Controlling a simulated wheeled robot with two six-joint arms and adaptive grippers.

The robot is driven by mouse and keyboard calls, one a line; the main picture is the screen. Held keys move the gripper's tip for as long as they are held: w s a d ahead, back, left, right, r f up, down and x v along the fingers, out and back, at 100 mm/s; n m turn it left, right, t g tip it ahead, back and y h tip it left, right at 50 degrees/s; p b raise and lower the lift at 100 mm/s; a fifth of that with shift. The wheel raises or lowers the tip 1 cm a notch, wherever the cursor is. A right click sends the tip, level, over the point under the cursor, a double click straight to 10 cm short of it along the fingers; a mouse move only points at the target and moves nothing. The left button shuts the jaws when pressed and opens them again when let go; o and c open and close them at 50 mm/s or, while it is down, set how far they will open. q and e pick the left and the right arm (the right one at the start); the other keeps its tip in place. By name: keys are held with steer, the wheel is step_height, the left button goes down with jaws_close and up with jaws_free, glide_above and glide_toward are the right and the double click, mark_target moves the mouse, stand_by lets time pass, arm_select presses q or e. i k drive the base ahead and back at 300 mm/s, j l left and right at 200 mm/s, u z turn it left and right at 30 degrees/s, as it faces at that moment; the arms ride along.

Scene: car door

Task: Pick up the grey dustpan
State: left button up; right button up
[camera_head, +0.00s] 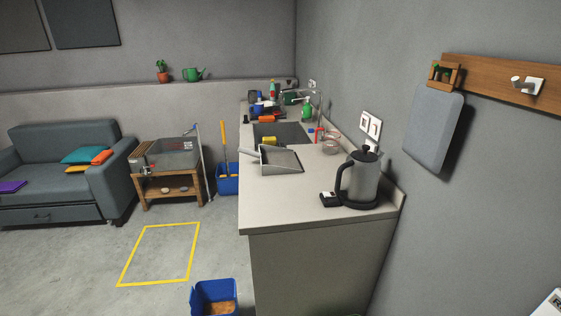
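The grey dustpan (281,160) lies on the light countertop (281,206), just in front of the dark sink. Its handle (249,152) points to the left, toward the counter's left edge. The pan part appears to rest flat on the counter. A small yellow item sits just behind it. Neither of my grippers shows in the head view.
A kettle (360,181) stands on the counter to the right of the dustpan. Behind are the sink (281,134), a glass bowl (331,146) and a green bottle (307,110). A blue bin (214,297) stands on the floor.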

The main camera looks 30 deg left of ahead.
mark_target(275, 160)
steer(key=k+j+z, duration=0.25)
steer(key=j+z, duration=0.15)
steer(key=k+j+z, duration=0.4)
steer(key=j, duration=0.2)
steer(key=k+j+z, duration=0.25)
steer(key=z, duration=0.2)
steer(key=j+u, duration=0.15)
steer(key=u, duration=1.45)
steer(key=i+j+u, duration=0.15)
steer(key=j+u, duration=0.25)
steer(key=i+j+u, duration=0.25)
steer(key=j+u, duration=0.2)
steer(key=i+j+u, duration=0.65)
steer(key=u, duration=0.15)
steer(key=i+j+z, duration=0.2)
steer(key=i, duration=0.25)
steer(key=i+j+z, duration=0.2)
steer(key=i, duration=0.25)
steer(key=i+j+z, duration=0.2)
steer(key=i, duration=0.25)
steer(key=i+l+z, duration=0.15)
steer(key=i+z, duration=0.5)
steer(key=z, duration=0.3)
steer(key=i+z, duration=0.45)
steer(key=i+j+z, duration=0.25)
steer(key=z, duration=0.25)
steer(key=i+j+z, duration=0.25)
steer(key=z, duration=0.2)
steer(key=i+j+z, duration=0.2)
steer(key=j+z, duration=0.3)
